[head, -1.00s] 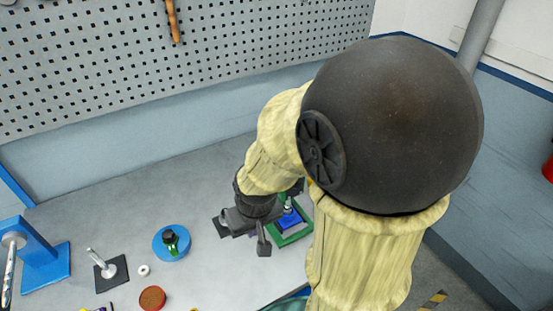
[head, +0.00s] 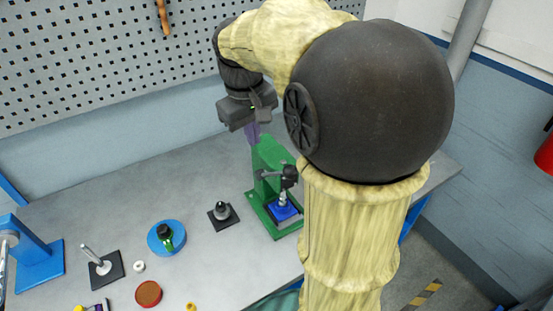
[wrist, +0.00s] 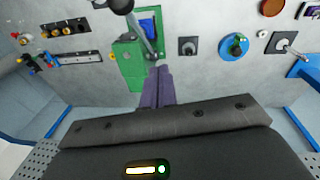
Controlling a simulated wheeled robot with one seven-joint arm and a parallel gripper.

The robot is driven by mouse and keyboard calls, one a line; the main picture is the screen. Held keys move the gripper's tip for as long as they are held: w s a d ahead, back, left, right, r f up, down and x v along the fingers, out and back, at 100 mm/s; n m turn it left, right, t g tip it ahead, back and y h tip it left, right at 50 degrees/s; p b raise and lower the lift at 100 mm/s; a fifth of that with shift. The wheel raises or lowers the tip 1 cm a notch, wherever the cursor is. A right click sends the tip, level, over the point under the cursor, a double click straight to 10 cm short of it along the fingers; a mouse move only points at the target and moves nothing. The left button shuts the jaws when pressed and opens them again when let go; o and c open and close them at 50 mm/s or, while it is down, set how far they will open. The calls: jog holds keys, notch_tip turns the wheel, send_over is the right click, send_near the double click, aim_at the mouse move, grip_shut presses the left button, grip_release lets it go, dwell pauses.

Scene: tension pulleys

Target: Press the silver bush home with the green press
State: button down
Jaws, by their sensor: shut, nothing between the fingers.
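The green press (head: 268,160) stands on the bench at the centre right in the head view. It also shows in the wrist view (wrist: 127,64). A blue block (head: 283,212) sits on its base, with a silver piece (head: 283,199), likely the bush, upright on it under the press head. How far the bush is seated cannot be seen. My gripper (head: 252,138) is shut and empty, its purple fingers pointing down near the top back of the press. In the wrist view the fingertips (wrist: 157,70) appear beside the press's grey lever (wrist: 143,32).
A dark plate with a grey knob-like part (head: 222,211), a blue disc with a green-black part (head: 166,237), a white ring (head: 139,266) and a plate with a silver pin (head: 101,264) lie left of the press. A blue stand (head: 38,262) is at far left. Bare bench lies behind them.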

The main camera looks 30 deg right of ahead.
notch_tip(320, 180, up, 6)
jog(key=d, duration=0.2)
jog(key=shift+s+f+g, duration=0.15)
jog(key=shift+g, duration=0.25)
jog(key=p, duration=0.3)
send_over(277, 173)
notch_tip(277, 173, down, 12)
jog(key=f, duration=0.1)
jog(key=shift+r, duration=0.1)
